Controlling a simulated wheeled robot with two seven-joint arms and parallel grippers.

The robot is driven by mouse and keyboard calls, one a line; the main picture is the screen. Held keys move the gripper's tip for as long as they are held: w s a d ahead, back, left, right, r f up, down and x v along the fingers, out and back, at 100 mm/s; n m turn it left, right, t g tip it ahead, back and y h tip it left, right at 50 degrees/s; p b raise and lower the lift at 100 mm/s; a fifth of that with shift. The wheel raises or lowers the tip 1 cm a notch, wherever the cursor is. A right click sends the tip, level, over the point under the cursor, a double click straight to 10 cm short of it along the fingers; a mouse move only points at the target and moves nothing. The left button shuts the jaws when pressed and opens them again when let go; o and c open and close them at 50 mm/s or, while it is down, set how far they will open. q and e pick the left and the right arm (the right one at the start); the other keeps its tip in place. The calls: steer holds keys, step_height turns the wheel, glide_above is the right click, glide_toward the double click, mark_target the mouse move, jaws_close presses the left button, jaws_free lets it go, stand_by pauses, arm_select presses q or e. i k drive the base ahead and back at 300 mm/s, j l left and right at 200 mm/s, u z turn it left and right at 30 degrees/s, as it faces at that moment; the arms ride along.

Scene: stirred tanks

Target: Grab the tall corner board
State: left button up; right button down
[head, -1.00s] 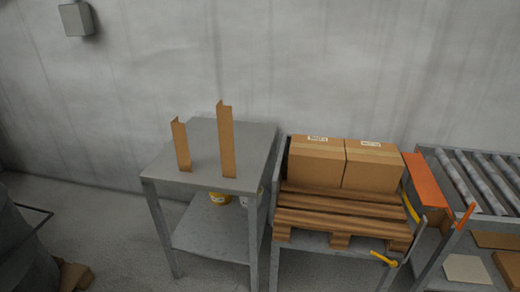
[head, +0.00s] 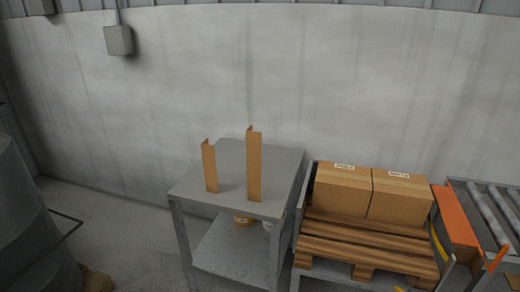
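The tall corner board (head: 254,167) is a brown, upright angled strip standing on the grey table (head: 281,160). A shorter brown corner board (head: 210,168) stands upright to its left on the same tabletop, with a gap between them. Neither of my grippers shows in the head view, and nothing touches the boards.
A pallet (head: 345,241) with two cardboard boxes (head: 341,190) stands right of the table. A roller conveyor (head: 492,208) and an orange part (head: 456,216) are farther right. A large grey tank (head: 25,225) stands at left.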

mark_target(252, 139)
steer(key=i+l+u, duration=0.2)
steer(key=i+l, duration=0.9)
steer(key=i, duration=0.1)
